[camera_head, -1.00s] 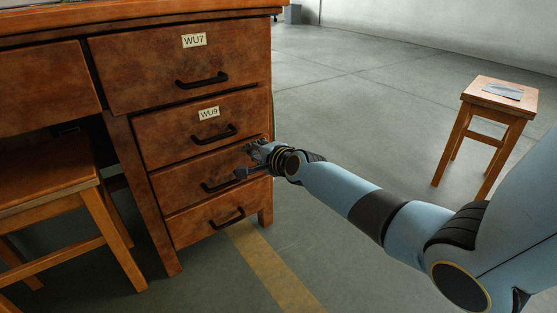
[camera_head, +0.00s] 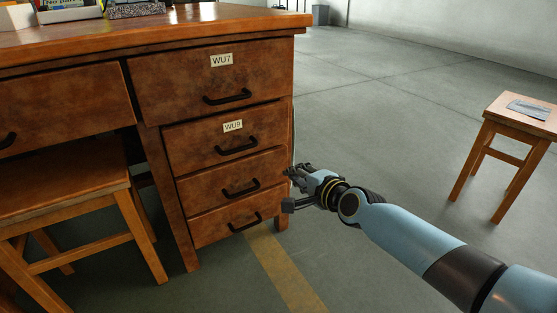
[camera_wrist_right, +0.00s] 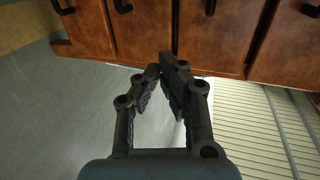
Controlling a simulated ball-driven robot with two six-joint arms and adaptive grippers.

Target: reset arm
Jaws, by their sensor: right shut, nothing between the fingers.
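My right gripper (camera_head: 291,188) is in front of the right edge of the wooden desk's drawer stack, at about the height of the lower drawers. In the right wrist view its fingers (camera_wrist_right: 166,72) are together at the tips with nothing between them. The drawer fronts lie beyond the fingertips in that view, and whether they touch cannot be told. The drawers, including the WU7 drawer (camera_head: 200,80) and the WU9 drawer (camera_head: 195,146), look closed. My left gripper is not in view.
A wooden stool (camera_head: 60,202) stands under the desk at the left. Another stool (camera_head: 497,115) with a grey flat item (camera_head: 528,109) on it stands at the right. Trays with items (camera_head: 70,14) sit on the desktop. The floor between the desk and right stool is open.

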